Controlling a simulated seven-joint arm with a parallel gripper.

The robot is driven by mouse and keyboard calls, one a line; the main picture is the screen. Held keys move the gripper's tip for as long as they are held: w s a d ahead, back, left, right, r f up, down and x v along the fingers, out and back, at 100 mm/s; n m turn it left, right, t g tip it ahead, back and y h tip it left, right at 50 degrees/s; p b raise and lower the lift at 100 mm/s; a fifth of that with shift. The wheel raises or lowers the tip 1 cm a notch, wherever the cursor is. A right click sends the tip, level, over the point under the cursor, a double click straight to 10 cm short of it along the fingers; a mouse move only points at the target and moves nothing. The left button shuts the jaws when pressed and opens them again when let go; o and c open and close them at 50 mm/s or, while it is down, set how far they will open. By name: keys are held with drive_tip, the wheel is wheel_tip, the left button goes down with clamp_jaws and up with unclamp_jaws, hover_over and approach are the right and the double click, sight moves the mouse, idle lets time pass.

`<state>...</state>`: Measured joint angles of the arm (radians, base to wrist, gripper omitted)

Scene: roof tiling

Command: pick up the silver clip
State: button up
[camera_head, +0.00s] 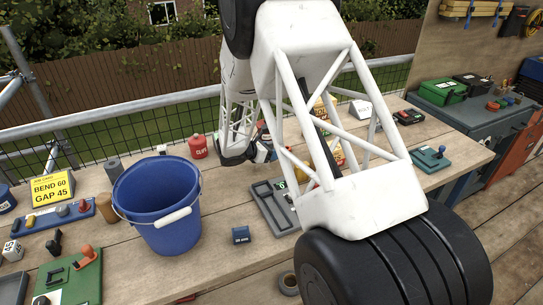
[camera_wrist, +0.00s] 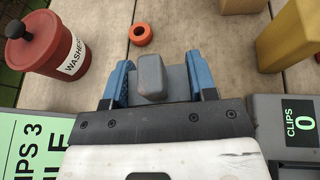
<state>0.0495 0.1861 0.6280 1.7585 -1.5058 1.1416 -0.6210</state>
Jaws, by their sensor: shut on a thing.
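My gripper (camera_wrist: 160,82) has its two blue fingers on either side of a grey piece (camera_wrist: 151,78), which looks like the silver clip, and is shut on it. The piece has a raised block in front and a paler flat part beside it. Its lower end is hidden behind the gripper body. In the head view my gripper (camera_head: 262,150) is small and partly covered by my arm, above the far middle of the bench, and the clip cannot be made out there.
A red washer jar (camera_wrist: 55,45) stands left of my gripper, with an orange ring (camera_wrist: 142,34) beyond. A yellow block (camera_wrist: 293,38) and a grey unit with a "CLIPS 0" display (camera_wrist: 300,128) are at right. A blue bucket (camera_head: 157,205) and grey tray (camera_head: 268,212) stand on the bench.

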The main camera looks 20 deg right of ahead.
wheel_tip(320, 180, up, 7)
drive_tip(key=shift+r, duration=0.15)
